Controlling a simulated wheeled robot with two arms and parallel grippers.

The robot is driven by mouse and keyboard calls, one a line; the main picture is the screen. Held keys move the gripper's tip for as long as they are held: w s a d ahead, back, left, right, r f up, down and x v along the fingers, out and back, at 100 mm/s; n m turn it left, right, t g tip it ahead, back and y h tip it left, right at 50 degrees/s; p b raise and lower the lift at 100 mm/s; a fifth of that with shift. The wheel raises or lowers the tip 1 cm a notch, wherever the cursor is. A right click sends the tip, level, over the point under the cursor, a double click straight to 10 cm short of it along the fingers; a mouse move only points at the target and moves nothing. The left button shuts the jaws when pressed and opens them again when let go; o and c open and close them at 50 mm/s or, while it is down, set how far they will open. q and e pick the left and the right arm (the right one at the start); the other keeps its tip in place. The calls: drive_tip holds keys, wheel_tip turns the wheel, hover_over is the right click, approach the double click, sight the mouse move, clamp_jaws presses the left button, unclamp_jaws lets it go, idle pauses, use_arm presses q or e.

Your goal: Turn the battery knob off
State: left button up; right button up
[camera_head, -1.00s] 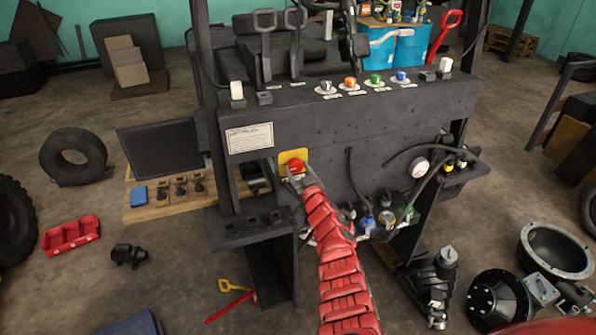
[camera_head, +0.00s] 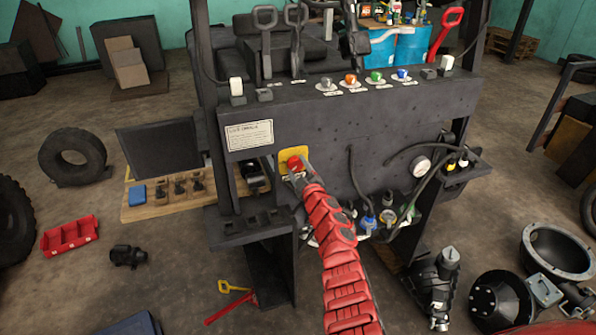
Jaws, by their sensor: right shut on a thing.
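The battery knob is a red knob (camera_head: 294,163) on a yellow plate (camera_head: 286,152), fixed to the front of the dark forklift panel (camera_head: 330,130). My right gripper (camera_head: 297,170) is at the end of the red segmented arm that comes up from the bottom. It is shut on the red knob, with its fingers at the knob's lower side. The gripper hides the lower part of the knob and plate. My left gripper is not in view.
A row of coloured knobs (camera_head: 350,80) and tall levers stand on top of the panel. A gauge (camera_head: 420,164) and black hoses hang at its right. A wooden board with switches (camera_head: 180,190) is at the left. Loose parts lie on the floor on both sides.

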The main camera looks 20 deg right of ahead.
drive_tip(key=n+b, duration=0.2)
drive_tip(key=n, duration=0.3)
drive_tip(key=shift+f+n, duration=0.15)
drive_tip(key=shift+n, duration=0.25)
drive_tip(key=shift+n+b, duration=0.7)
drive_tip(key=shift+n, duration=1.5)
drive_tip(key=o, duration=1.4)
drive_tip(key=shift+c, duration=0.2)
drive_tip(key=shift+s, duration=0.5)
drive_tip(key=s+p, duration=0.3)
drive_tip(key=s, duration=1.3)
drive_tip(key=shift+s+d, duration=0.2)
drive_tip(key=shift+d, duration=0.05)
